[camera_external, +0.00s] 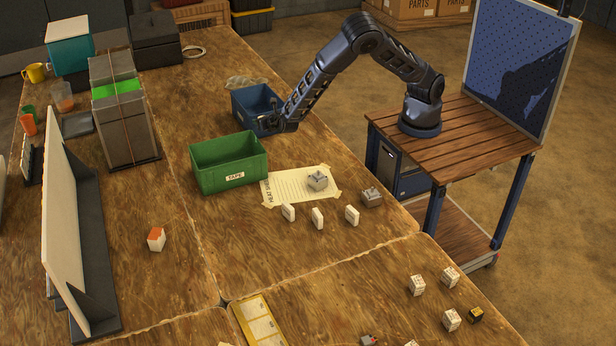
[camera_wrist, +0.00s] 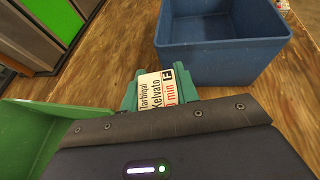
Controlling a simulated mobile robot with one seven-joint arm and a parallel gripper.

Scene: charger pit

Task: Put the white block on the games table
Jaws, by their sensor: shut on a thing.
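My gripper (camera_external: 268,124) is over the wooden table, in front of the blue bin and behind the green bin. In the wrist view its teal fingers (camera_wrist: 160,92) are shut on a white block (camera_wrist: 160,88) with black and red print. The held block cannot be made out in the external view. Three other small white blocks stand upright in front of the paper sheet: a left one (camera_external: 288,212), a middle one (camera_external: 318,218) and a right one (camera_external: 351,215). Which surface is the games table, I cannot tell.
The blue bin (camera_external: 243,100) and green bin (camera_external: 205,182) are open-topped and close to my gripper; both show in the wrist view. A tall grey stack (camera_external: 128,135) stands left. Several printed blocks (camera_external: 417,285) stand on the nearer table section. Bare wood (camera_external: 205,265) lies front-left.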

